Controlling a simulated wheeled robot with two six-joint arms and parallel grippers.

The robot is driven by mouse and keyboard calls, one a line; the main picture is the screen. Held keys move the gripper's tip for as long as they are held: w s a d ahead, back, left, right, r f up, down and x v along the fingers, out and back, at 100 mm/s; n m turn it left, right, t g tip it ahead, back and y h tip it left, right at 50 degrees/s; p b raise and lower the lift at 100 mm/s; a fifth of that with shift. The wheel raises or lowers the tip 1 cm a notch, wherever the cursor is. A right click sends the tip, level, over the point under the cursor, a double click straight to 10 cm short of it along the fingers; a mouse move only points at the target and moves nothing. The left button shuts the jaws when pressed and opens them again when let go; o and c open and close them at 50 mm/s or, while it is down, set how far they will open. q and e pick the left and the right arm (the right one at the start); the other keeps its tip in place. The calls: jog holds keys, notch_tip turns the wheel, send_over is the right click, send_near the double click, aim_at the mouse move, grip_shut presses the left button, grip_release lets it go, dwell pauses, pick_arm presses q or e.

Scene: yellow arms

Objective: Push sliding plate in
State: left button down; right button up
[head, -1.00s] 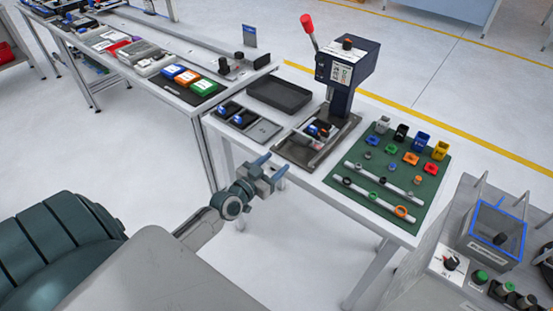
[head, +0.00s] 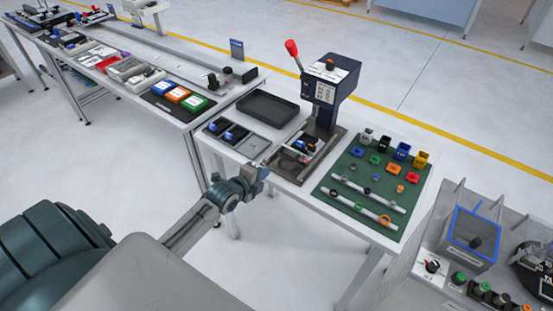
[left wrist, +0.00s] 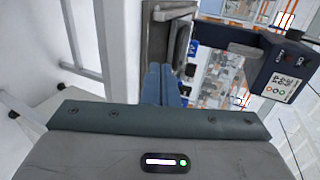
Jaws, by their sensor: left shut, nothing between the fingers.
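The sliding plate (head: 287,165) is a grey plate on the base of the dark blue press (head: 328,92). It carries a small black and blue part (head: 303,145) and a light rail along its front. My left gripper (head: 264,173) is at the table's front edge, just in front of the plate. Its blue fingers (left wrist: 161,84) are shut and empty, and they point at the plate (left wrist: 176,48) in the left wrist view. I cannot tell whether the fingertips touch it. My right gripper is not in view.
A black tray (head: 267,107) and a grey fixture (head: 247,143) with black and blue parts lie left of the press. A green mat (head: 366,208) with several coloured parts and two rails lies right of it. A grey control station (head: 440,250) stands at the right.

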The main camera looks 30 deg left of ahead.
aim_at(277, 169)
pick_arm(q)
jog(key=x, duration=0.3)
jog(key=shift+w+p, duration=0.3)
jog(key=shift+p, duration=0.05)
jog(key=w, duration=0.1)
jog(key=w+p, duration=0.1)
jog(key=shift+w+r, duration=0.25)
jog(key=shift+w+d+p, duration=0.1)
jog(key=shift+w+p, duration=0.4)
jog(key=shift+w, duration=0.25)
